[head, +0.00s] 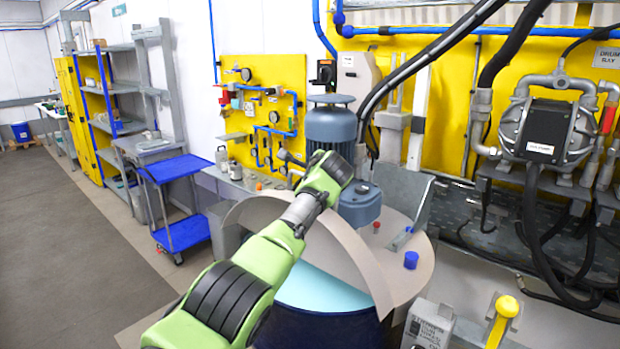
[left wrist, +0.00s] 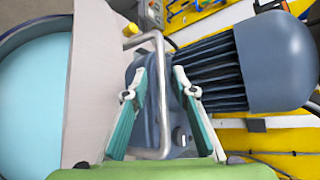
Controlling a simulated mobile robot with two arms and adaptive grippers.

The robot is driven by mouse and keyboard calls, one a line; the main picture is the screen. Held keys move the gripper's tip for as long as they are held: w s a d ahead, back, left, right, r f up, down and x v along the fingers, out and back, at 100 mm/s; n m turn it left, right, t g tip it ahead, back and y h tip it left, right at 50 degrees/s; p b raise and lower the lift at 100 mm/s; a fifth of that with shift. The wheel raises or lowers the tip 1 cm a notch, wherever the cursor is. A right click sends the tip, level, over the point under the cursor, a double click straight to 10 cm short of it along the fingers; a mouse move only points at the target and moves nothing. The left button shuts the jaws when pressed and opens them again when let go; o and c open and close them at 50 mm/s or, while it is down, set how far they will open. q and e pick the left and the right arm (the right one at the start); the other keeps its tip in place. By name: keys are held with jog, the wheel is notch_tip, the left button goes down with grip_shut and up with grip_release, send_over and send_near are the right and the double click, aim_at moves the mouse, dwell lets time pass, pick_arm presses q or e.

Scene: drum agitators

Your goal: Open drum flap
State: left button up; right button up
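The drum flap (head: 345,240) is a beige half-round plate, standing raised at a tilt on the drum top. Beside it the opening shows pale cyan contents (head: 320,290) inside the dark blue drum (head: 315,328). In the left wrist view the flap (left wrist: 95,85) is a pale panel between the cyan opening and a metal bar handle (left wrist: 163,100). My left gripper (left wrist: 160,80) is open, its fingers apart on either side of the handle bar; I see no clear contact. In the head view my left arm hides the fingers. My right gripper is not in view.
The blue-grey agitator motor (head: 332,125) stands close beside my left wrist; it also fills the right of the left wrist view (left wrist: 275,60). A blue knob (head: 411,260) is on the lid. A grey box (head: 428,325) and yellow knob (head: 507,306) stand front right. The floor at left is clear.

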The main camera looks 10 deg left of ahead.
pick_arm(q)
jog(key=v, duration=1.2)
dwell(0.3)
